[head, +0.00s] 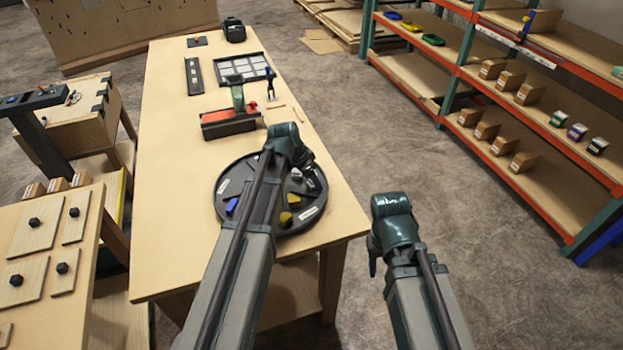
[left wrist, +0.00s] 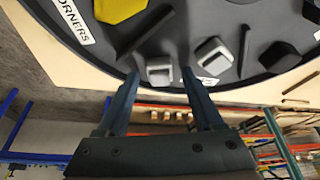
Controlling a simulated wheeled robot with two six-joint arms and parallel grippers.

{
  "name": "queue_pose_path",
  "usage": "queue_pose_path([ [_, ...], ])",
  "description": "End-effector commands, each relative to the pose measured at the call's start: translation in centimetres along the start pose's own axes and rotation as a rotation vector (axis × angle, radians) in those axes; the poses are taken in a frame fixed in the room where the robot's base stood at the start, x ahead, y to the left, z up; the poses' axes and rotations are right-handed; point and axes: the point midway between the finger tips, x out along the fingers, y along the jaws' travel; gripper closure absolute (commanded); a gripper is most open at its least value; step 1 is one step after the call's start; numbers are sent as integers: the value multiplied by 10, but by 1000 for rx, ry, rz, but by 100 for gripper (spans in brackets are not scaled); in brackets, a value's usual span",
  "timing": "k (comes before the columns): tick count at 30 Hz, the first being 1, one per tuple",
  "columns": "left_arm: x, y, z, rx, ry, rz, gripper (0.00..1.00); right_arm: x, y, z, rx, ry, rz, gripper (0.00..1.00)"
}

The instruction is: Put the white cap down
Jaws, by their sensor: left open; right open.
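A small white cap (left wrist: 160,70) sits on the dark round tray (head: 226,213), near its edge. A similar white cap (left wrist: 214,51) sits beside it in the left wrist view. My left gripper (left wrist: 159,77) is open, with its fingers apart on either side of the first cap; I cannot tell whether they touch it. In the head view my left arm reaches over the tray and hides part of it and most of the gripper. My right gripper (head: 374,262) is open and empty, over the floor right of the table.
The tray also holds a yellow piece (head: 286,219), a blue piece (head: 232,205) and dark pieces. Shelves (head: 480,100) stand at right across open floor.

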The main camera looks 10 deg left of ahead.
Motion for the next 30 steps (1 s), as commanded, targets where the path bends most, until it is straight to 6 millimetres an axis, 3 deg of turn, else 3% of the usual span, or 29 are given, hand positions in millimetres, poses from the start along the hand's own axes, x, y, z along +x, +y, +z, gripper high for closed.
queue_pose_path([
  [11, -26, 0, -3, -1, 0, 0, 32, -25, 2, 2, 0, 0, 0, 54],
  [24, -98, 1, -4, -1, 0, 0, 32, -91, 9, 5, -1, 0, 0, 54],
  [30, -120, 0, -2, -1, 0, 0, 32, -112, 11, 6, -1, 0, 0, 54],
])
